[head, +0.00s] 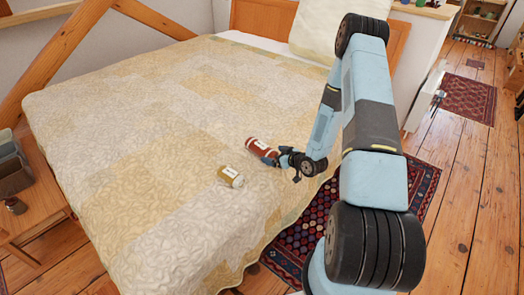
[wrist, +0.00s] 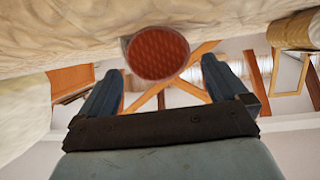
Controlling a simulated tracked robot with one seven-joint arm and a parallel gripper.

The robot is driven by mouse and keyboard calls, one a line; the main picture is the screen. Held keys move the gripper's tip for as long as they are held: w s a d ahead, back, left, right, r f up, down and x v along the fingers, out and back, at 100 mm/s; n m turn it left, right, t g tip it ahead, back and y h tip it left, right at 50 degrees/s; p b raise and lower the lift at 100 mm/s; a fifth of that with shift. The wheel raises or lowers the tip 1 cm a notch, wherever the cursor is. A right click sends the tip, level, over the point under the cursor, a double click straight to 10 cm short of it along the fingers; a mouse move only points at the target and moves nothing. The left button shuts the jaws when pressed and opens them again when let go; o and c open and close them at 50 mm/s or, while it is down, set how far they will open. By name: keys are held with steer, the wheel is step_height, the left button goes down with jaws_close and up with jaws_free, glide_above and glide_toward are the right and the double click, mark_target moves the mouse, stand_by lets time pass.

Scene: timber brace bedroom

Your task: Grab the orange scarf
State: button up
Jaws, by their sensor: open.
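A rust-red roll (head: 262,151) with a pale label lies on the bed, the closest match to an orange scarf. In the wrist view its round, textured end (wrist: 158,52) faces me, between and slightly above the fingertips. My gripper (head: 284,160) is at the right end of this roll, low over the bed. It is open and its fingers (wrist: 164,68) are apart with nothing held. I cannot tell whether they touch the roll. A mustard-yellow roll (head: 230,176) with a pale label lies nearer the camera; it shows at the upper right of the wrist view (wrist: 298,32).
The bed (head: 150,130) has a quilted cream and yellow cover. My arm comes in from the right, over a patterned rug (head: 290,245). A wooden side table (head: 30,205) with a grey bin stands at left. Wooden floor is free at right.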

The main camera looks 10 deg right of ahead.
mark_target(268, 152)
steer(key=shift+x, duration=2.6)
steer(key=shift+f, duration=0.1)
steer(key=shift+c, duration=0.2)
steer(key=c, duration=1.1)
